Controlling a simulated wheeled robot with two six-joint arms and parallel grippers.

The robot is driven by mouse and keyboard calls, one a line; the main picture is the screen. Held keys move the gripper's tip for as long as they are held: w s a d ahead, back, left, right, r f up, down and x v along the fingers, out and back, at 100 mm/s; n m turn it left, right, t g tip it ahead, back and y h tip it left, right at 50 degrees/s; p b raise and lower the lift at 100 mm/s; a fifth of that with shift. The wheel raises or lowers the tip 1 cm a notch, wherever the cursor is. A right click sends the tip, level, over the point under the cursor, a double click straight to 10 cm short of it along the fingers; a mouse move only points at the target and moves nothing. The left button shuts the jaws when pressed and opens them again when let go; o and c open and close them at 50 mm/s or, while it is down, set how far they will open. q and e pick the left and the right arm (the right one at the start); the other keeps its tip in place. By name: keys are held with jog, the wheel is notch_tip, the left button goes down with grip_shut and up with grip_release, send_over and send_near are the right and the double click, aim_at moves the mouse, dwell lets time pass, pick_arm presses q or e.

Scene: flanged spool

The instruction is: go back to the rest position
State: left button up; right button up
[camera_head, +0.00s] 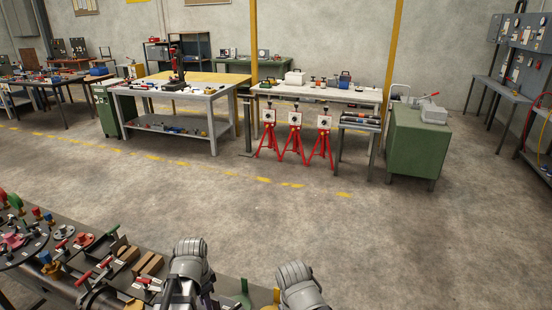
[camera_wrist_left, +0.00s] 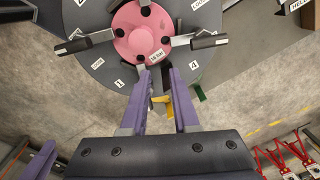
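A dark round plate (camera_wrist_left: 105,70) with white labels lies beyond the fingertips. In the head view my two grey arm links show at the bottom edge. My right gripper's fingers are not visible there.
A dark bench (camera_head: 70,220) at lower left carries a round plate (camera_head: 22,245), red-handled clamps (camera_head: 105,262) and wooden blocks (camera_head: 152,265). Green (camera_head: 245,287) and yellow posts stand near my arms. Open concrete floor separates this from benches, red stands (camera_head: 295,140) and a green cabinet (camera_head: 417,145).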

pick_arm(q)
jog(key=s+d+n+y, duration=0.1)
jog(key=s+d+n, duration=0.5)
jog(key=d, duration=0.8)
jog(key=s, duration=0.2)
jog(key=shift+s+f+g+b, duration=0.3)
jog(key=shift+f+g+b, duration=0.1)
